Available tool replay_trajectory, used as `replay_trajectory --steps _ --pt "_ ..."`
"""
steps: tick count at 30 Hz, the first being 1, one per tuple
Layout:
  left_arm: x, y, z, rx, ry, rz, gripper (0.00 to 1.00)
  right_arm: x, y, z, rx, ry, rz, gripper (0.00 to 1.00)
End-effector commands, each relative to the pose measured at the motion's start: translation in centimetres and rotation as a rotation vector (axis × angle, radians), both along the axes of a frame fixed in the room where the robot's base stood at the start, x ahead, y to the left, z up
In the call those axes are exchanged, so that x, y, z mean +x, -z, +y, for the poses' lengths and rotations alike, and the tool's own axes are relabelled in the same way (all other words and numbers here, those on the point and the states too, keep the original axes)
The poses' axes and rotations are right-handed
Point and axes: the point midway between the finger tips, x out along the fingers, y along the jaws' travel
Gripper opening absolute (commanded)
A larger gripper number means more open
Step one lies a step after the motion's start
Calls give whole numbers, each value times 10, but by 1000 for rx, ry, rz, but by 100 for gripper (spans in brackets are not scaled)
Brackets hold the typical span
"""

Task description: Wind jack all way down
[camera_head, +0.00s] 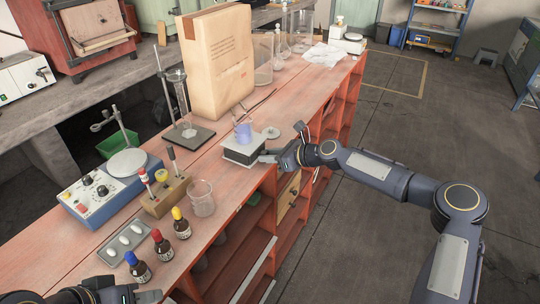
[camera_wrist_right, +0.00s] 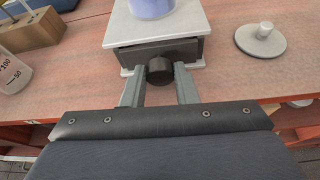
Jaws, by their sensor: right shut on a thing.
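The lab jack (camera_head: 243,153) stands on the bench near its front edge, with a pale top plate and a dark body. In the right wrist view its top plate (camera_wrist_right: 190,28) sits close above the dark body. A beaker of blue-violet liquid (camera_head: 243,131) stands upright on the plate. The jack's dark round knob (camera_wrist_right: 160,71) faces my right gripper (camera_wrist_right: 159,90), whose fingers are shut on it from both sides. The head view shows this gripper (camera_head: 268,156) at the jack's right side. My left gripper (camera_head: 128,291) is low at the left, partly cut off by the frame; its opening is unclear.
A flat disc with a small knob (camera_wrist_right: 262,40) lies right of the jack. An empty beaker (camera_head: 201,198), dropper bottles (camera_head: 181,224) and a wooden block with tools (camera_head: 166,193) stand to the left. A large paper bag (camera_head: 218,65) stands behind.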

Motion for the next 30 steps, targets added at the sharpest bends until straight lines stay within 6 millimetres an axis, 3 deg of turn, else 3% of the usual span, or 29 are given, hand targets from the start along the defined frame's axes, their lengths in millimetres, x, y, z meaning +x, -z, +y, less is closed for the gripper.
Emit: replay_trajectory --steps 12,23,24,28,30 --pt "0 34 0 0 0 0 36 -3 4 2 -182 -2 -274 4" --pt "0 34 0 0 0 0 36 -2 0 1 -208 1 -311 4" --pt "0 34 0 0 0 0 36 -2 0 1 -208 1 -311 29" --pt "0 34 0 0 0 0 36 -2 0 1 -208 0 -310 46" --pt "0 34 0 0 0 0 36 -2 0 1 -208 0 -310 49"
